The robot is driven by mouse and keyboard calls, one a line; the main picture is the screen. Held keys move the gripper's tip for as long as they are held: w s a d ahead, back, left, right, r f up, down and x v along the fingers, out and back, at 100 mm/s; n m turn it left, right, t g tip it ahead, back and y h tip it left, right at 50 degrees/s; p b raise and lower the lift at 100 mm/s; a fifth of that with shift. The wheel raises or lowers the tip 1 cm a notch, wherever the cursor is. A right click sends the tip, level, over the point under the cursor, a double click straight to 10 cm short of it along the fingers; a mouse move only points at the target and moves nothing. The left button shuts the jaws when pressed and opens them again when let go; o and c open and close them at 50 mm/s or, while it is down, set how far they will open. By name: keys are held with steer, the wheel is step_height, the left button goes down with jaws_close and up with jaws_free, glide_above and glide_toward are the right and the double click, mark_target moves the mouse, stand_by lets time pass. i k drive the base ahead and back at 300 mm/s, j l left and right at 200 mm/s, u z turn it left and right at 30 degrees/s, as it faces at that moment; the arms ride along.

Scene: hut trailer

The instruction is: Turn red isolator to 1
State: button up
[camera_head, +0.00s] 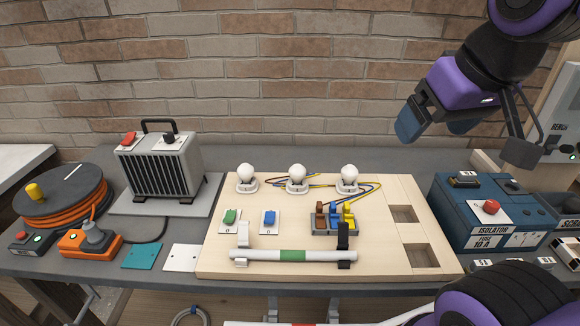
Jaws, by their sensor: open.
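The red isolator (491,206) is a round red knob on a pale plate on top of the blue box (450,222) at the right, above the printed word ISOLATOR. Its exact pointer position is too small to read. My gripper (436,123) is open and empty, up in front of the brick wall. It appears above and to the left of the isolator in the picture, and apart from it.
A wooden board (300,274) with several lamps, switches and a white tube (330,256) fills the bench middle. A grey heater (161,165) and an orange cable reel (60,195) stand left. My arm passes close above the blue box.

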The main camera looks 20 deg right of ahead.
mark_target(491, 205)
steer(key=l+z, duration=0.15)
steer(key=z, duration=0.2)
steer(key=k+l+z, duration=0.1)
steer(key=z, duration=0.3)
steer(key=l+z, duration=0.15)
steer(key=z, duration=0.2)
